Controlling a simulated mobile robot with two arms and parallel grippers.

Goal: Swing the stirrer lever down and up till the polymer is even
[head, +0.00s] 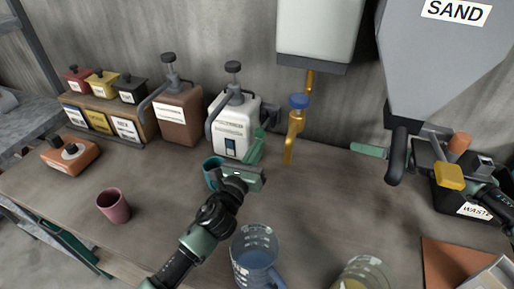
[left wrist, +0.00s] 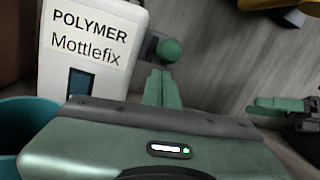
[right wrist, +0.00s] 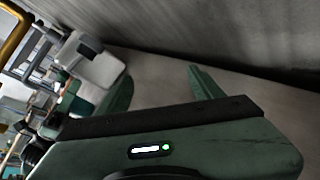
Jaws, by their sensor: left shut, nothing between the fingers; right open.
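The white polymer dispenser (head: 226,125) stands at the back of the bench with a small dark blue window on its front. Its label reads "POLYMER Mottlefix" in the left wrist view (left wrist: 92,35). A round green knob (left wrist: 169,50) on a grey mount shows at its right side; I take it for the stirrer lever's end. My left gripper (head: 257,151) is shut and empty, its fingertips just short of the knob. Whether they touch is unclear. My right gripper (right wrist: 160,80) is open and empty, to the right, below the sand hopper; in the head view it is partly hidden.
A teal cup (head: 211,170) stands close beside my left gripper. A brown dispenser (head: 178,115) is left of the polymer. A blue jug (head: 257,262) and a pink cup (head: 113,207) stand nearer.

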